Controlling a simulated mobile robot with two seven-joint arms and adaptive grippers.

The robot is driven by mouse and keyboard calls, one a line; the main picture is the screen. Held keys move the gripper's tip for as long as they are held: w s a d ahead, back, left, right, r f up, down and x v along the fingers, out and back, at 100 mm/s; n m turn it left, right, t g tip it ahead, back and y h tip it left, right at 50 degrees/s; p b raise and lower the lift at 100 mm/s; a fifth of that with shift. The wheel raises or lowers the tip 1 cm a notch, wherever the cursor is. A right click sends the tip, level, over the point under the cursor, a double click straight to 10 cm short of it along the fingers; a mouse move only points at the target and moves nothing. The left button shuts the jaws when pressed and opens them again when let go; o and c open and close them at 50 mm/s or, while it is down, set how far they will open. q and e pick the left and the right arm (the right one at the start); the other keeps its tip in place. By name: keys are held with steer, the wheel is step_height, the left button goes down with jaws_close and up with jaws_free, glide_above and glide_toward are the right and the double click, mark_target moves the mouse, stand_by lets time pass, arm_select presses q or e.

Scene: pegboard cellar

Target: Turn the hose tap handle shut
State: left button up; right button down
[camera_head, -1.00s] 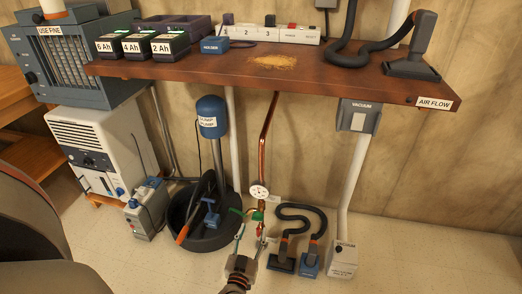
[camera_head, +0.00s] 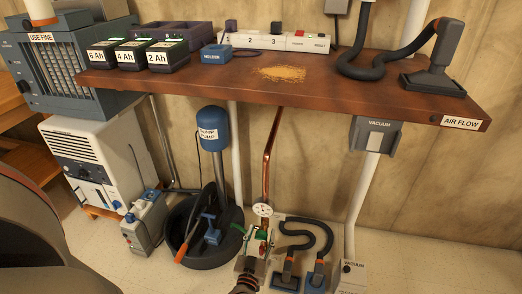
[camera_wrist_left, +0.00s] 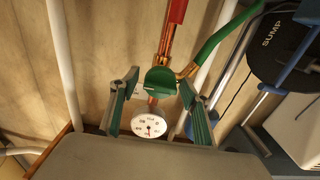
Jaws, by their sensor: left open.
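The hose tap's green handle (camera_wrist_left: 160,79) sits on a copper pipe in the left wrist view, with a white round gauge (camera_wrist_left: 149,122) beside it. In the head view the gauge (camera_head: 263,209) is low on the copper pipe, just above the tap, which my gripper partly hides. My left gripper (camera_wrist_left: 157,84) is open. Its two fingers stand on either side of the green handle, with visible gaps; contact is not clear. It also shows low in the head view (camera_head: 257,240). My right gripper is not in view.
A green hose (camera_wrist_left: 215,45) and a red part (camera_wrist_left: 177,12) are near the tap. The black sump basin (camera_head: 205,255) stands to the left, and vacuum hoses (camera_head: 310,235) lie to the right. The wooden bench (camera_head: 350,85) overhangs behind and above.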

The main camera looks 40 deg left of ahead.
arm_select(q)
steer(key=c, duration=1.1)
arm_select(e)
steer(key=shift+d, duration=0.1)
arm_select(q)
steer(key=shift+s, duration=0.1)
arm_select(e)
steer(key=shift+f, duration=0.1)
arm_select(q)
steer(key=shift+n, duration=0.5)
steer(key=shift+s+f+n+b, duration=0.1)
steer(key=shift+n+b, duration=0.35)
steer(key=shift+n, duration=0.55)
steer(key=n, duration=0.3)
steer(key=shift+a+n+b, duration=0.1)
steer(key=shift+n+b, duration=0.2)
steer(key=shift+b, duration=0.1)
steer(key=n, duration=0.5)
steer(key=shift+n, duration=0.3)
steer(key=n, duration=0.5)
steer(key=shift+n, duration=0.3)
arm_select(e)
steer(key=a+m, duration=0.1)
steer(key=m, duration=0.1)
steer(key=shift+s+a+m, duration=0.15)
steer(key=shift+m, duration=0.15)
